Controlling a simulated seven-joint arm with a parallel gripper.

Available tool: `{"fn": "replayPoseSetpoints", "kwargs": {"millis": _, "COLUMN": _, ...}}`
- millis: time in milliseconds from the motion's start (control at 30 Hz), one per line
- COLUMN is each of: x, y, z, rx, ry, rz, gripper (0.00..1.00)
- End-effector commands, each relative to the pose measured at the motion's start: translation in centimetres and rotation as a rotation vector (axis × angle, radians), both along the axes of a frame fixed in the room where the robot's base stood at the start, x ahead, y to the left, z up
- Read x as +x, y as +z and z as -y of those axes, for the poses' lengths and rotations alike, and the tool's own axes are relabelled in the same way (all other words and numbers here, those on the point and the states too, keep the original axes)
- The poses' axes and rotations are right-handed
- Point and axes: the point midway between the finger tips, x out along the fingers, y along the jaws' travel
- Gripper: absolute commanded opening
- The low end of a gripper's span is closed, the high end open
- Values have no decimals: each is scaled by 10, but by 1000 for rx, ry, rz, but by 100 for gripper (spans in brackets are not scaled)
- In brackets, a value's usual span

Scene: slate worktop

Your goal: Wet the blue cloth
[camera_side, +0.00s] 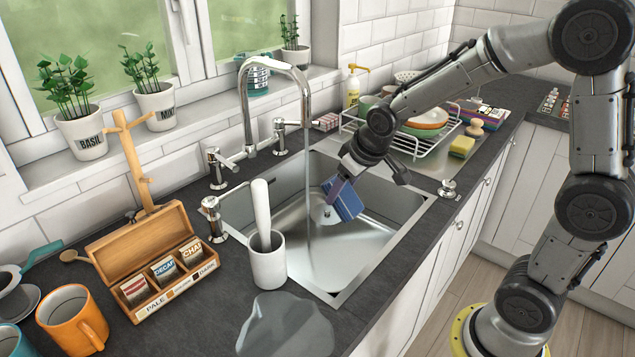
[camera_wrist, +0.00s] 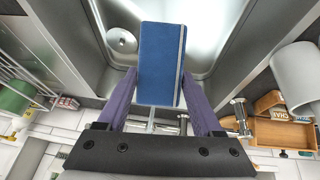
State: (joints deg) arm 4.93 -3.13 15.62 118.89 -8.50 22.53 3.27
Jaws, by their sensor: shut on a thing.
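My gripper (camera_side: 342,186) is over the sink basin, shut on a blue notebook (camera_side: 346,203). In the wrist view the notebook (camera_wrist: 160,60) has a flat, stiff-looking cover with a grey elastic band down its right side. The purple fingers of my gripper (camera_wrist: 159,85) hold it by both side edges. It looks like a notebook, not a cloth; I make out no blue cloth in either view. The tap (camera_side: 275,65) is running, and its thin water stream (camera_side: 308,190) falls into the sink (camera_side: 340,268). The notebook is tilted, just right of the stream, apart from it in the picture.
A white mortar with a pestle (camera_side: 268,265) stands at the sink's near-left edge, beside a puddle (camera_side: 285,325). A wooden tea box (camera_side: 150,255) and orange mug (camera_side: 72,318) are left. A dish rack (camera_side: 400,143), yellow sponge (camera_side: 461,147) and red checked cloth (camera_side: 327,121) are behind.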

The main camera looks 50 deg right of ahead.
Motion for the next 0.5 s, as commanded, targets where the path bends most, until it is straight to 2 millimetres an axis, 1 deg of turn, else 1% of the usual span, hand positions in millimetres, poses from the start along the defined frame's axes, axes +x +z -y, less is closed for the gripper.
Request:
{"fn": "replayPoseSetpoints", "kwargs": {"millis": 367, "x": 0, "y": 0, "z": 0, "rx": 0, "ry": 0, "rz": 1, "gripper": 4}}
{"fn": "replayPoseSetpoints", "kwargs": {"millis": 500, "x": -4, "y": 4, "z": 0, "rx": 0, "ry": 0, "rz": 3, "gripper": 4}}
